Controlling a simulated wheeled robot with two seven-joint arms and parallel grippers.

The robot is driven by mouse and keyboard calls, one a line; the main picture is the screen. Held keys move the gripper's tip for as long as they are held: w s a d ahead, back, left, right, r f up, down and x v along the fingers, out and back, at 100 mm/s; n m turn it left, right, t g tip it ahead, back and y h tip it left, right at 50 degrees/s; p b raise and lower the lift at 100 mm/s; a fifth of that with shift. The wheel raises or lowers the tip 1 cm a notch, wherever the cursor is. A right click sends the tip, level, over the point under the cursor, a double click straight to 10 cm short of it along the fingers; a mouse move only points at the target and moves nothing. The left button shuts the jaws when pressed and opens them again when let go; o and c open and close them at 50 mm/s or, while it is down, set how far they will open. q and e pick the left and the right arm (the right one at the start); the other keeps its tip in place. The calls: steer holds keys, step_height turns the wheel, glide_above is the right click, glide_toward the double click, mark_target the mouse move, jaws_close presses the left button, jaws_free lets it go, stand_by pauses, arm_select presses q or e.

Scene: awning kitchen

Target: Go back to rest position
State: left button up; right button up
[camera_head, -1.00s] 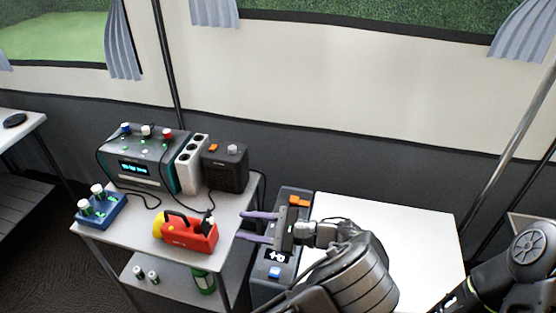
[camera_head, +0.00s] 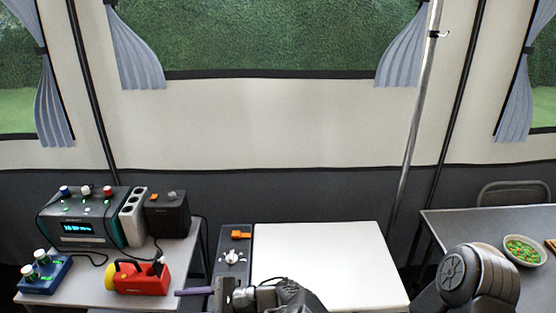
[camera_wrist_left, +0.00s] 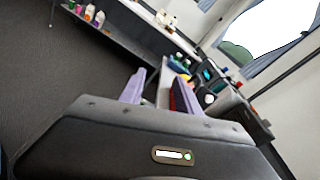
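My left gripper (camera_wrist_left: 158,82) has its two purple fingers spread apart in the left wrist view, with nothing seen held between them. In the head view one purple finger of it (camera_head: 193,292) shows at the bottom edge, pointing left, just right of the red and yellow flashlight (camera_head: 142,278). The other finger is cut off by the frame there. My right arm shows only as a dark link at the lower right. My right gripper is out of view.
A small table (camera_head: 95,297) on the left holds a control box (camera_head: 82,228), a white socket strip (camera_head: 132,217), a black box (camera_head: 167,214) and a blue unit (camera_head: 42,275). A bare white worktop (camera_head: 325,262) fills the middle. A bowl of vegetables (camera_head: 523,251) stands at right.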

arm_select(q)
steer(key=s+a+f+n+g+h, duration=0.1)
steer(key=s+f+g+h, duration=0.1)
steer(key=s+f+h, duration=0.65)
steer(key=s+a+f+n+g+h, duration=0.15)
steer(key=s+f, duration=0.45)
steer(key=f, duration=0.8)
steer(key=s+d+f+n+h, duration=0.3)
steer(key=s+d+h, duration=0.1)
steer(key=s+d, duration=0.15)
steer(key=s+d+f+n+h, duration=0.3)
steer(key=s+d+n+h, duration=0.1)
steer(key=d, duration=0.3)
steer(key=w+d+r+n+t+h, duration=0.2)
steer(key=d+r+n+t, duration=0.2)
steer(key=n, duration=0.1)
steer(key=shift+w+d+h, duration=0.25)
steer(key=shift+d+h, duration=0.1)
steer(key=shift+h, duration=0.05)
steer(key=shift+n, duration=0.25)
